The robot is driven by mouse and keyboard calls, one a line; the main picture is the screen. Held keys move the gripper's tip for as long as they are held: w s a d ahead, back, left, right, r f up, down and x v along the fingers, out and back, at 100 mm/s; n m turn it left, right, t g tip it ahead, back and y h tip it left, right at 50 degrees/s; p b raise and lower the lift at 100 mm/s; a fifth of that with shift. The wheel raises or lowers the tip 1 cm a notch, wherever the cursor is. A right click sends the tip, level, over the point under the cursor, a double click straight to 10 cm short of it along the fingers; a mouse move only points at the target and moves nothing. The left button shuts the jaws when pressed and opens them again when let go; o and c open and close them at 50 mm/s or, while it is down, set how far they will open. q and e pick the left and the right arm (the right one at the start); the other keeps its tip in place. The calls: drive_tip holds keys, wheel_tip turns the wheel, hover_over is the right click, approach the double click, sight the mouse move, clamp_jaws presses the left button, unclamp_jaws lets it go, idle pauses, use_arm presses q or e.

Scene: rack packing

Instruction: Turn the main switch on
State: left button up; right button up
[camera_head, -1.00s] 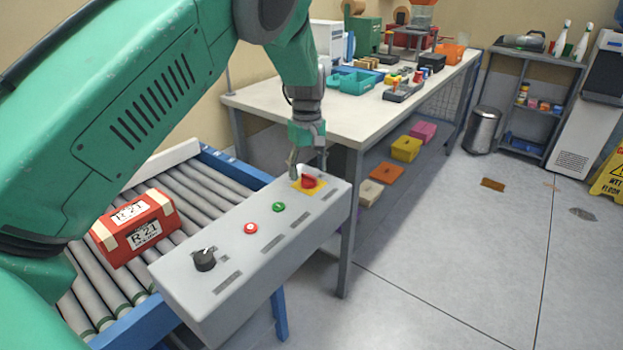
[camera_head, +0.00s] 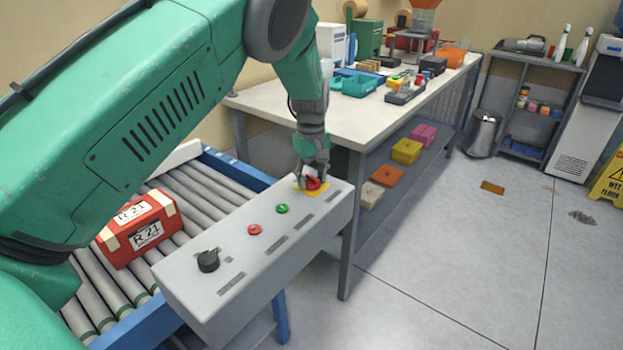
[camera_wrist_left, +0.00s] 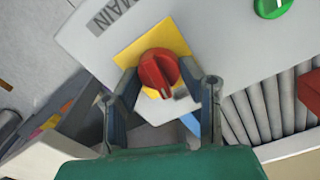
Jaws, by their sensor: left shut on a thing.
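The main switch is a red rotary knob (camera_head: 312,184) on a yellow plate (camera_head: 323,191) at the far end of the grey control box (camera_head: 240,262). My left gripper (camera_head: 311,180) is over it, pointing down, and its fingers are shut on the knob. In the left wrist view the red knob (camera_wrist_left: 158,70) sits between the two fingertips (camera_wrist_left: 164,82), on the yellow plate (camera_wrist_left: 130,52) beside a label reading MAIN (camera_wrist_left: 112,14). The knob's grip bar is partly hidden by the fingers in the head view. My right gripper is not in view.
The box also carries a green button (camera_head: 281,209), a red button (camera_head: 254,230) and a black knob (camera_head: 208,261). A red case (camera_head: 125,242) marked R 21 lies on the roller conveyor (camera_head: 205,200). A white workbench (camera_head: 275,103) stands behind.

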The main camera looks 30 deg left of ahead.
use_arm(q)
drive_tip(key=shift+s+d+f, duration=0.1)
drive_tip(key=shift+d+f, duration=0.05)
drive_tip(key=shift+d, duration=0.05)
drive_tip(key=m+p, duration=0.2)
drive_tip(key=p, duration=0.1)
drive_tip(key=shift+s+m, duration=0.1)
drive_tip(key=shift+m, duration=0.3)
drive_tip(key=m+p, duration=0.3)
drive_tip(key=m, duration=0.1)
drive_tip(key=shift+f+m, duration=0.1)
drive_tip(key=shift+m, duration=0.2)
drive_tip(key=m+p, duration=0.2)
drive_tip(key=m, duration=0.3)
drive_tip(key=shift+s+f+m+p, duration=0.1)
drive_tip(key=shift+m+p, duration=0.4)
drive_tip(key=shift+m, duration=2.3)
drive_tip(key=o, duration=1.1)
drive_tip(key=shift+o, duration=0.3)
drive_tip(key=shift+w, duration=0.2)
